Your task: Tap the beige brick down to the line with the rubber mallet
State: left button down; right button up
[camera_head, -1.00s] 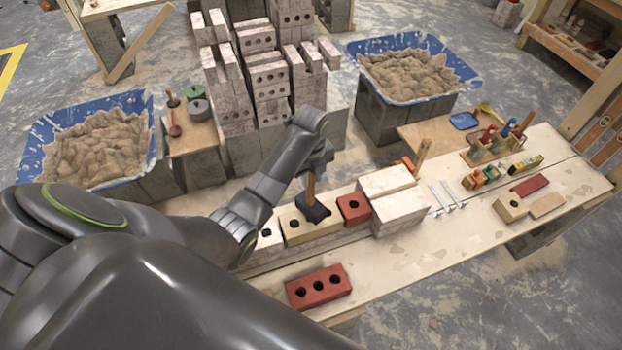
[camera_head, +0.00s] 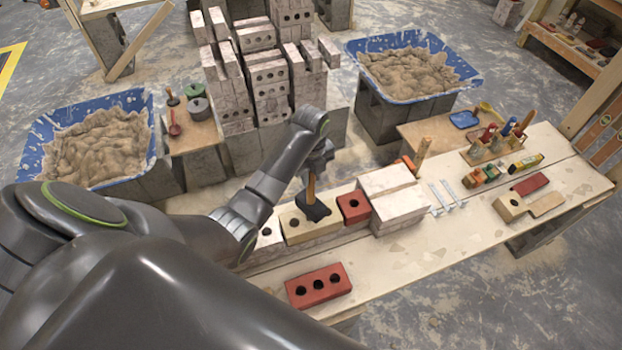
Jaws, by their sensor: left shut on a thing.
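The beige brick (camera_head: 294,230) lies on the low row of blocks on the bench, between a white brick at left and a red brick at right. The rubber mallet (camera_head: 313,209) has a black head and a wooden handle. Its head is over the right part of the beige brick; I cannot tell whether it touches. My left gripper (camera_head: 312,172) is shut on the mallet's handle, above the head, and is partly hidden by my arm. The line is not clearly visible. My right gripper is not in view.
A red brick with holes (camera_head: 318,286) lies at the bench front. Large white blocks (camera_head: 392,197) stand right of the row. Tools and small bricks fill the bench's right end. Blue mortar tubs (camera_head: 420,65) and a brick stack (camera_head: 262,70) stand behind.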

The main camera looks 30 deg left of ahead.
pick_arm(q)
jog(key=shift+r, duration=2.55)
jog(key=shift+s, duration=0.1)
